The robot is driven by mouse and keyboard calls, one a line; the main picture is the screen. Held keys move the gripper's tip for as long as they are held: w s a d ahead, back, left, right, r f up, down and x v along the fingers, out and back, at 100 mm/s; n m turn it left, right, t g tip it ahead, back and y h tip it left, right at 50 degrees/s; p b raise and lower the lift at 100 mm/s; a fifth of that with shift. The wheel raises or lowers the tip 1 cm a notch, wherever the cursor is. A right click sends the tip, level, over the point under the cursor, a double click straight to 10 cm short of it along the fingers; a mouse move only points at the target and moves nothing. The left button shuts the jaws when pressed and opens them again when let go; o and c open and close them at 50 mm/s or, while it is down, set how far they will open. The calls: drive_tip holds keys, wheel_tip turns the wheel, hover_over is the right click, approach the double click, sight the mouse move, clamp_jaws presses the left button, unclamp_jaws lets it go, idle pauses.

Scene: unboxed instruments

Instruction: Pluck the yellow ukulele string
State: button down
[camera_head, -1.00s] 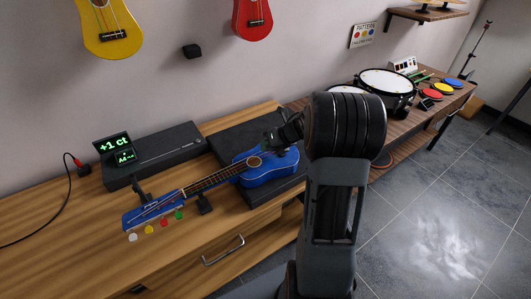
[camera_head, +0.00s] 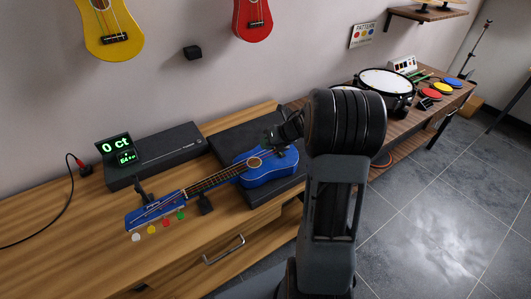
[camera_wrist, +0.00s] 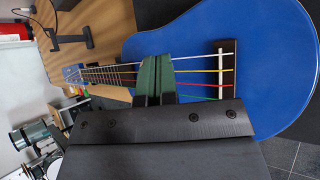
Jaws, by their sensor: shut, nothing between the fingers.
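A blue ukulele (camera_head: 270,170) lies on the dark mat, its neck pointing left. In the wrist view its body (camera_wrist: 285,60) fills the right side. In the head view my gripper (camera_head: 270,137) is over the ukulele's body.
A tuner display (camera_head: 115,148) reads "0 ct" on a dark box (camera_head: 165,150) behind the neck. Colored dots sit by the headstock. A yellow ukulele (camera_head: 112,30) and a red one (camera_head: 252,18) hang on the wall. Drums (camera_head: 388,82) stand at right.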

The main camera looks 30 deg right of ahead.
sight(267, 152)
drive_tip(key=shift+r+p, duration=2.3)
drive_tip(key=shift+r, duration=0.25)
